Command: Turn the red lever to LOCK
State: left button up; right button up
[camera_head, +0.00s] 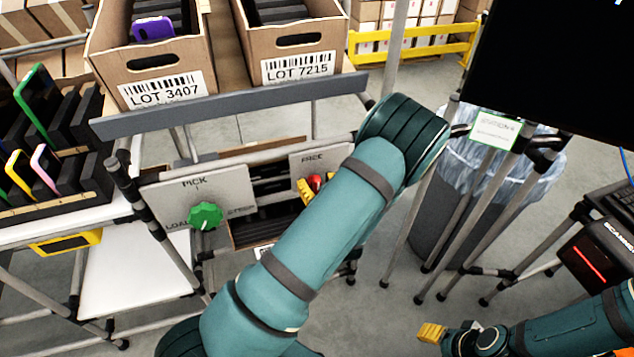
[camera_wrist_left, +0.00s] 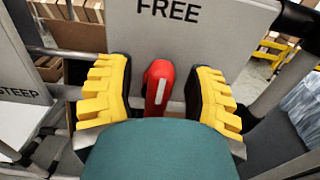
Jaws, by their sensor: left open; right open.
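The red lever (camera_head: 315,182) is on a grey panel (camera_head: 312,158) below the word FREE. In the left wrist view the red lever (camera_wrist_left: 160,75) stands roughly upright, with a white stripe on its face. My left gripper (camera_head: 308,188) is open, with its yellow fingers on either side of the lever. In the left wrist view gaps show between the lever and both fingers (camera_wrist_left: 158,95). My own arm hides the lever's lower part and much of the panel; no LOCK label shows. My right gripper (camera_head: 432,333) is at the lower right, away from the panel.
A green knob (camera_head: 205,216) sits on another panel at the left, marked LOAD and STEEP. Cartons (camera_head: 160,88) rest tilted on the rack above a grey rail (camera_head: 240,104). A lined bin (camera_head: 440,200) stands to the right, and a dark screen (camera_head: 560,70) is at the upper right.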

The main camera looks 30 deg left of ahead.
pick_arm(q)
jog(key=shift+o, duration=0.2)
grip_shut()
